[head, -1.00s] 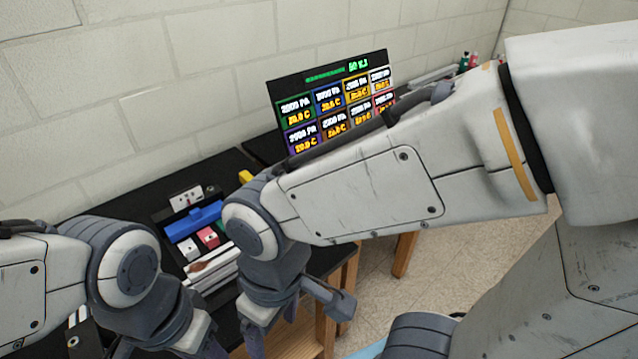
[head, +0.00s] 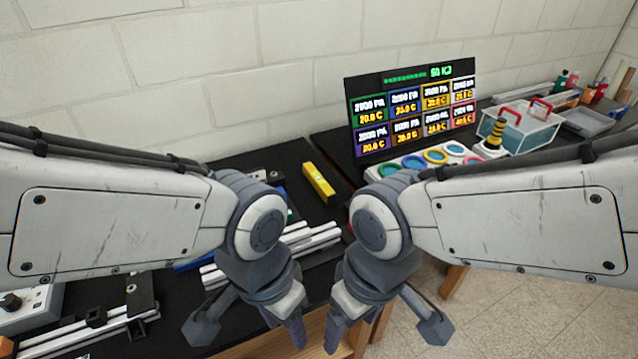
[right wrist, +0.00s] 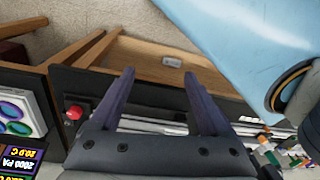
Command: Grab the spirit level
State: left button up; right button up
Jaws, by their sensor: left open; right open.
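The spirit level (head: 319,183) is a yellow bar lying on the black table top in the head view, behind and between my two wrists. Nothing grips it. My left gripper (head: 291,328) points down near the table's front edge, nearer to me than the level and apart from it. My right gripper (head: 335,330) hangs just to its right, also in front of the edge. In the right wrist view its two fingers (right wrist: 159,78) are spread with nothing between them. The level cannot be made out in that view.
Silver extrusion bars (head: 318,238) lie on the table in front of the level. A display board (head: 415,106) stands behind right, with coloured rings (head: 436,157) before it. A clear box with red handles (head: 520,132) is further right. A wall closes the back.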

aim_at(324, 190)
jog(key=z, duration=2)
jog(key=i, duration=1.6)
jog(key=u, duration=3.4)
jog(key=i, duration=0.5)
jog(key=z, duration=0.15)
